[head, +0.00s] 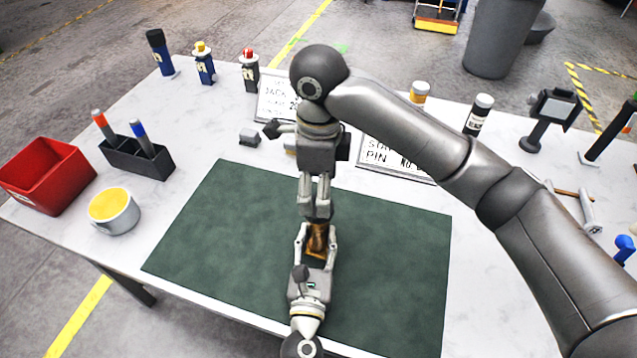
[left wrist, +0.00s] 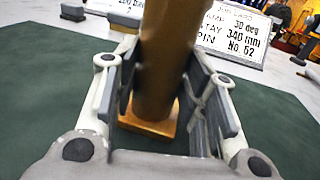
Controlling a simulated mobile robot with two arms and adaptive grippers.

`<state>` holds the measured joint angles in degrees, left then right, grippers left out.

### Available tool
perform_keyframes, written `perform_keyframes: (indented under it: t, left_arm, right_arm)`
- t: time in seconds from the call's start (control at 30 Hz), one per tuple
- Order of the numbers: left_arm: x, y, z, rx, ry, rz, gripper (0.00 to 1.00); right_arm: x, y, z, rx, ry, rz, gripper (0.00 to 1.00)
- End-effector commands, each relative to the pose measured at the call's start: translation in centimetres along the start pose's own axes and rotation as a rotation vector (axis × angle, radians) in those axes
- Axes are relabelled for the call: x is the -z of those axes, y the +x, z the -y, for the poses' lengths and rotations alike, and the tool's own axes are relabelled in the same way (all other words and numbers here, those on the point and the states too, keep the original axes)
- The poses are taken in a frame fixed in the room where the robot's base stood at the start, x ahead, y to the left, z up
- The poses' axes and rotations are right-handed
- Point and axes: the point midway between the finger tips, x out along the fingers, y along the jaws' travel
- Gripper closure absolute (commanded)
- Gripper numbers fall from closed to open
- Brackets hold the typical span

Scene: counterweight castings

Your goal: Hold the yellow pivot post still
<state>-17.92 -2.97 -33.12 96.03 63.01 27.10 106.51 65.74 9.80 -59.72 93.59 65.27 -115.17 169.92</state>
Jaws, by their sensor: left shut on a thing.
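The yellow pivot post (head: 317,240) stands on the dark green mat (head: 210,240), largely covered by my grippers in the head view. In the left wrist view the post (left wrist: 163,60) is a brownish-gold column on a square base, its top out of frame. My left gripper (head: 316,236) comes in from the near edge and is shut on the post, with a finger on each side. My right gripper (head: 316,212) points down just above the post's visible part. Whether it is open, or touches the post, is hidden.
On the left are a red bin (head: 48,178), a black marker holder (head: 136,157) and a yellow-filled cup (head: 114,212). Several bottles and lettered signs (head: 392,160) stand at the back. Tools (head: 588,212) lie at the right. The mat's left part is clear.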

Motion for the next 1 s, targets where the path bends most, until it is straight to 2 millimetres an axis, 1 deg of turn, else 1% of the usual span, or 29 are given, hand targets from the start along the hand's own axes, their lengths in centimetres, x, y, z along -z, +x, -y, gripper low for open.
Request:
perform_keyframes:
  t: [0.07, 0.17, 0.27, 1.0]
  left_arm:
    - [0.0, 0.0, 0.0, 0.0, 0.0, -0.001, 1.0]
    - [0.0, 0.0, 0.0, 0.0, 0.0, -0.001, 1.0]
    - [0.0, 0.0, 0.0, 0.0, 0.0, -0.001, 1.0]
    - [0.0, 0.0, 0.0, 0.0, -0.001, -0.001, 1.0]
  right_arm:
    - [0.0, 0.0, 0.0, 0.001, -0.039, 0.0, 0.29]
    - [0.0, -0.1, 0.0, 0.002, -0.144, 0.0, 0.29]
    - [-0.1, -0.3, 0.1, 0.005, -0.306, 0.0, 0.29]
    - [-0.3, -1.3, 0.1, 0.009, -1.713, -0.006, 0.29]
